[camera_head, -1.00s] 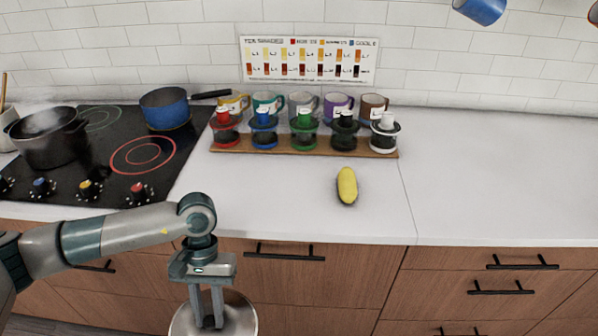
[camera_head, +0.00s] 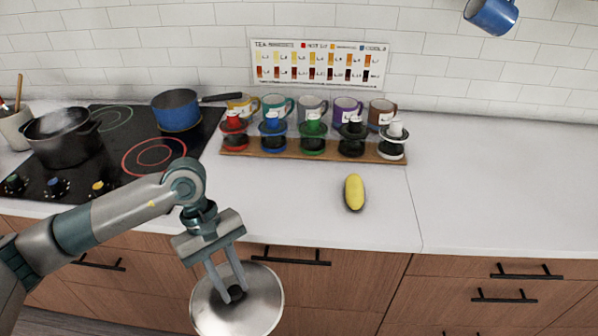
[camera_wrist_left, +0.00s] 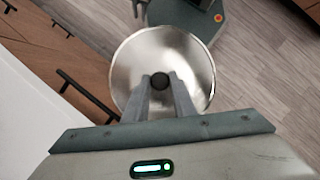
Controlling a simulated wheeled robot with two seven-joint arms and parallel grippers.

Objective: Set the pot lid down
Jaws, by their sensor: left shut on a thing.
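The pot lid (camera_head: 258,306) is a round, shiny steel disc with a dark knob. My left gripper (camera_head: 229,287) is shut on the knob and holds the lid in front of the drawers, below the counter's front edge. In the left wrist view the lid (camera_wrist_left: 128,72) shows beyond the fingers, with the knob between the fingertips (camera_wrist_left: 160,84). The lid is in the air, apart from the counter (camera_head: 280,205). My right gripper is not in view.
A steaming black pot (camera_head: 62,148) and a blue pan (camera_head: 176,112) stand on the black cooktop (camera_head: 115,165). A yellow oblong item (camera_head: 354,192) lies on the counter. A wooden board (camera_head: 278,151) holds several colored items, with mugs behind. The counter's right side is clear.

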